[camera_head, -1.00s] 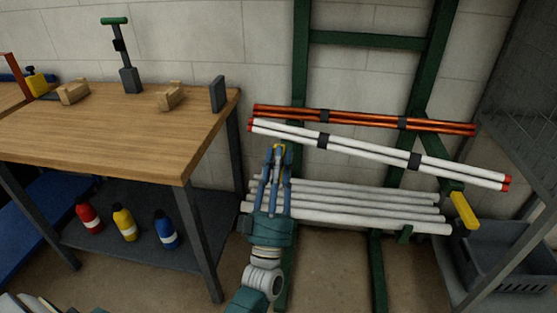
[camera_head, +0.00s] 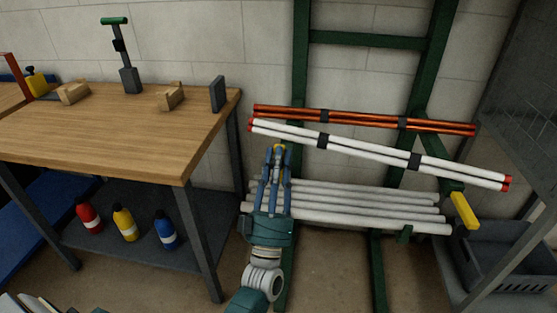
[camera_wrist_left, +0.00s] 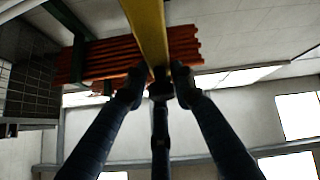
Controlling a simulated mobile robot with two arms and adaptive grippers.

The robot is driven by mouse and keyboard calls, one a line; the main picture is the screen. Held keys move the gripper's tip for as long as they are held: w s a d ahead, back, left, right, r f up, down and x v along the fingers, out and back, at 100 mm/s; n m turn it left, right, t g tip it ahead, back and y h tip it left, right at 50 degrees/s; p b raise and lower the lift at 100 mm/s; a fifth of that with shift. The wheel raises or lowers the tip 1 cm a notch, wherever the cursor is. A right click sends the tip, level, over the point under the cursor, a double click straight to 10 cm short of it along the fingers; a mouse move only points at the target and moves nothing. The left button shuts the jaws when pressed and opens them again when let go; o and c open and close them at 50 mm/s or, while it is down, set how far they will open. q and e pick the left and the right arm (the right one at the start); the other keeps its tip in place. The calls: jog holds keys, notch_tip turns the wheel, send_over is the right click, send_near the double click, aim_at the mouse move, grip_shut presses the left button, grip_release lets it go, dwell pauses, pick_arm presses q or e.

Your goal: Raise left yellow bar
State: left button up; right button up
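The left yellow bar shows in the head view only as a small yellow end (camera_head: 279,147) at my left gripper's fingertips. In the left wrist view the yellow bar (camera_wrist_left: 147,28) runs from the top edge down to between the fingertips. My left gripper (camera_head: 276,152) points up, in front of the rack's left post. In the wrist view its fingertips (camera_wrist_left: 158,82) lie on both sides of the bar's near end; whether they press on it I cannot tell. A second yellow bar (camera_head: 465,210) sticks out at the rack's right side. My right gripper is not in view.
Orange tubes (camera_head: 362,118) and white tubes with red ends (camera_head: 375,155) lie across the green rack (camera_head: 299,60), above grey pipes (camera_head: 350,204). The wooden workbench (camera_head: 110,135) stands left of my arm. A dark crate (camera_head: 510,262) stands at right.

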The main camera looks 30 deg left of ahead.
pick_arm(q)
jog(key=shift+o, duration=1.4)
jog(key=shift+a+r, duration=0.15)
jog(key=shift+a, duration=0.05)
jog(key=shift+s+d+f, duration=0.1)
jog(key=shift+s+f, duration=0.05)
jog(key=shift+f, duration=0.15)
jog(key=v, duration=1.1)
jog(key=shift+s+f, duration=0.2)
jog(key=shift+s, duration=0.05)
